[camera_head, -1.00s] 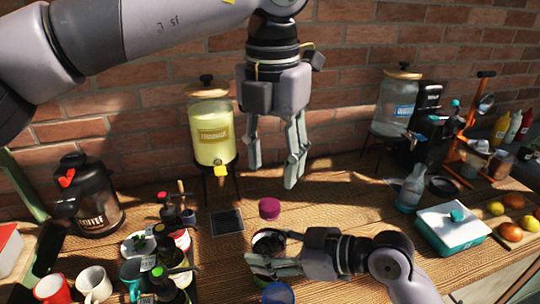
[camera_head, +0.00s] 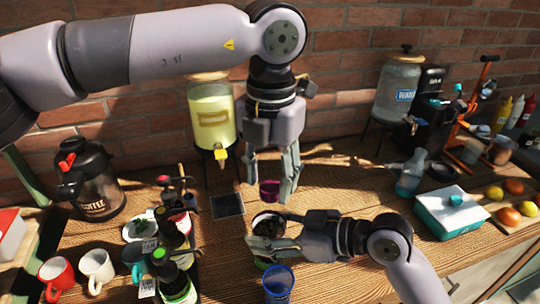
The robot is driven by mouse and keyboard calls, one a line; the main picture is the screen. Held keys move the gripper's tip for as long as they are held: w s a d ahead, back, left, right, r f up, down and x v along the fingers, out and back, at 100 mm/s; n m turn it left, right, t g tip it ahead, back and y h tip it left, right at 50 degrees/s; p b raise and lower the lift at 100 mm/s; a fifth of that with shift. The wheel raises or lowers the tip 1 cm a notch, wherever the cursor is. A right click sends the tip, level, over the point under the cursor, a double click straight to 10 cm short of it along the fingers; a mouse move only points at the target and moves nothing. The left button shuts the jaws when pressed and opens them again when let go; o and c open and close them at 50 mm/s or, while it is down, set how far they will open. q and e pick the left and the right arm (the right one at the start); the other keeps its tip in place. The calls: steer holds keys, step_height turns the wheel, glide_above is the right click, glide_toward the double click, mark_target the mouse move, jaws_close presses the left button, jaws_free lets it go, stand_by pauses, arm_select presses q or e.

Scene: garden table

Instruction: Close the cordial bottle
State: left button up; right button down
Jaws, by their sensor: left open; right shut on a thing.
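A small magenta round piece (camera_head: 270,191), perhaps a cap or a cup, shows on the table side of my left gripper. My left gripper (camera_head: 269,186) is open, pointing down, with its fingertips at this piece; I cannot tell if they are around it or in front of it. My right gripper (camera_head: 262,245) is shut on a dark round-mouthed container (camera_head: 268,222), with its body mostly hidden by the fingers. I cannot tell for sure which vessel is the cordial bottle. A clear bluish bottle (camera_head: 410,176) stands upright at the right.
Several dark-capped bottles (camera_head: 176,285) crowd the left front, beside mugs (camera_head: 96,268). A blue cup (camera_head: 278,283) stands just in front of my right gripper. A dispenser of yellow drink (camera_head: 212,118) stands behind. A teal-and-white box (camera_head: 453,213) is at the right.

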arm_select(q)
steer(key=shift+f, duration=0.45)
jaws_close()
steer(key=m, duration=0.9)
steer(key=shift+o, duration=0.2)
jaws_free()
